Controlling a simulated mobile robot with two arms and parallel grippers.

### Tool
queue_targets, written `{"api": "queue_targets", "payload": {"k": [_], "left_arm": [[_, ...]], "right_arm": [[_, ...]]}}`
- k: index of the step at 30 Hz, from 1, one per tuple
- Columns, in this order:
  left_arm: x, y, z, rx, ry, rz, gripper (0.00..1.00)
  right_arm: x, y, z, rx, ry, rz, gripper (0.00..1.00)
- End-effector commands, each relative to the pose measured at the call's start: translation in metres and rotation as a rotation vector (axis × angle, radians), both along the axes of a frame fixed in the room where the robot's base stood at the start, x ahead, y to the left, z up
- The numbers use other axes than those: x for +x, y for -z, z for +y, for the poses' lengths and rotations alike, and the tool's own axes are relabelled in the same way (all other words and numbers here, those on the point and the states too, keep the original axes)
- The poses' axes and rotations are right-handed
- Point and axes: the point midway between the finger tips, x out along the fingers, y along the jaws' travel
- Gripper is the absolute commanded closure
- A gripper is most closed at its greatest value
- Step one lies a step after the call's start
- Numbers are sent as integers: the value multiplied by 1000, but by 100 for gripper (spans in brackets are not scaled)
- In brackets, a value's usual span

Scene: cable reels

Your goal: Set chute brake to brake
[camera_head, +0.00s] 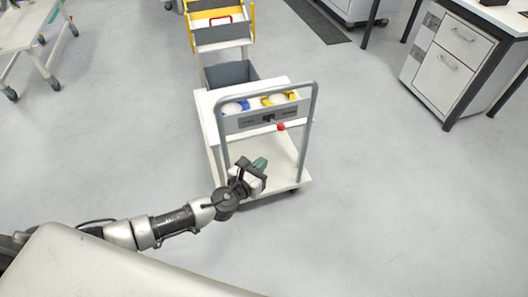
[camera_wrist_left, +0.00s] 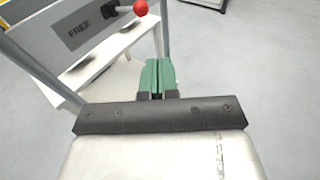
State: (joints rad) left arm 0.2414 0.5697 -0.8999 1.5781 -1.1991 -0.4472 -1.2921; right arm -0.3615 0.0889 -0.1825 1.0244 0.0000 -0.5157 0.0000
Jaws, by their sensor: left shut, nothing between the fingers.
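The chute brake is a lever with a red knob (camera_head: 281,126) on a dark label plate (camera_head: 263,118) across the cart's grey panel. In the left wrist view the red knob (camera_wrist_left: 140,8) is at the top, and the label plate (camera_wrist_left: 90,27) reads "FREE" left of the lever. The lever points toward the right side of the panel in the head view. My left gripper (camera_head: 260,163) has green fingers, shut and empty, below the panel and apart from the knob. Its fingers (camera_wrist_left: 158,76) show in the left wrist view below the knob. My right gripper is not in view.
The white cart (camera_head: 283,152) has a grey tube handle frame (camera_head: 314,105) around the panel. Blue (camera_head: 235,107) and yellow (camera_head: 279,98) reels sit behind the panel. A grey bin (camera_head: 231,74) stands behind. A drawer cabinet (camera_head: 443,75) is at right. Floor right of the cart is clear.

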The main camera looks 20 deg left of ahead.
Motion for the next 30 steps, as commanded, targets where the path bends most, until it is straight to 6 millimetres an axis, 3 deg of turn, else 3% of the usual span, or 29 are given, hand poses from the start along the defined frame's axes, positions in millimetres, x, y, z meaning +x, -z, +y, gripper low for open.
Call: {"api": "queue_targets", "payload": {"k": [3,7,25,28,30], "left_arm": [[-17,-3,-1,-1,0,1,100],[-26,-4,-1,0,0,1,100],[-28,-4,-1,-3,-3,2,100],[-28,10,5,-74,-49,60,100],[-30,34,16,-208,-137,164,100]], "right_arm": [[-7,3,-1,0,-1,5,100],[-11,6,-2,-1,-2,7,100],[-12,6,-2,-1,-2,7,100],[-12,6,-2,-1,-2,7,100],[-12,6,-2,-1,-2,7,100]]}}
